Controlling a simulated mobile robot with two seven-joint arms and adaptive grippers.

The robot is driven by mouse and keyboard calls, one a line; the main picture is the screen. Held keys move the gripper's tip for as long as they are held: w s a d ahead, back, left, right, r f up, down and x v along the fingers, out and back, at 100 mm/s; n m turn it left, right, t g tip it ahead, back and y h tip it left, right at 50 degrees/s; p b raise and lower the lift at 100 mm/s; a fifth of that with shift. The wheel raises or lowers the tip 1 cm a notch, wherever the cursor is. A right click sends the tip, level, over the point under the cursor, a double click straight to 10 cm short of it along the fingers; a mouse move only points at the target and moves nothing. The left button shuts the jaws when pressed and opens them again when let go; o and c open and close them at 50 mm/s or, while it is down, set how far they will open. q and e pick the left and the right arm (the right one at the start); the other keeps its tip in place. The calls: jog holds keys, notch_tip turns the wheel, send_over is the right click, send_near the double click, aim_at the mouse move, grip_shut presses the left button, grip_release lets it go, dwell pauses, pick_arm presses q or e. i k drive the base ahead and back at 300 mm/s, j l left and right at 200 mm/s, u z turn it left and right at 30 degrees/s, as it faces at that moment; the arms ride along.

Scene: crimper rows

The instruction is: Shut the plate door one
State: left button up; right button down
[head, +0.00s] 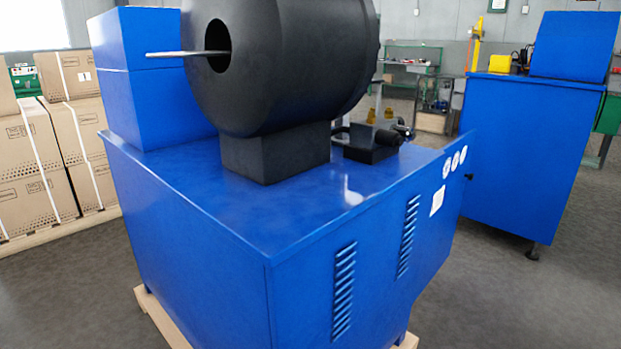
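A blue crimper machine (200,215) stands close in front of me in the head view, with a large black drum (300,60) on top. A thin grey plate (188,53) shows edge-on at the drum's dark round opening. The right side of the cabinet has two rows of vent slots (343,290), a white label (437,198) and round white marks (453,161). A small dark knob (469,177) juts out at its far right edge. I cannot tell which part is plate door one, or whether it is open. Neither gripper is in view.
A second blue cabinet (515,160) stands to the right, with grey floor (500,300) between. Strapped cardboard boxes (35,170) on a pallet stand at the left. The near machine rests on a wooden pallet (160,318). A workbench (415,68) is at the back.

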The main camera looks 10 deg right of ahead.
aim_at(452, 173)
jog(key=i+l, duration=0.15)
jog(key=l, duration=0.25)
jog(key=i+l, duration=0.1)
jog(key=l, duration=0.35)
jog(key=i+l, duration=0.15)
jog(key=l, duration=0.25)
jog(key=i+l, duration=0.1)
jog(key=l, duration=0.3)
jog(key=i+l, duration=0.15)
jog(key=l, duration=0.3)
jog(key=i+l, duration=0.1)
jog(key=l, duration=0.3)
jog(key=i+l, duration=0.15)
jog(key=l, duration=0.25)
jog(key=i+l, duration=0.1)
jog(key=l, duration=0.35)
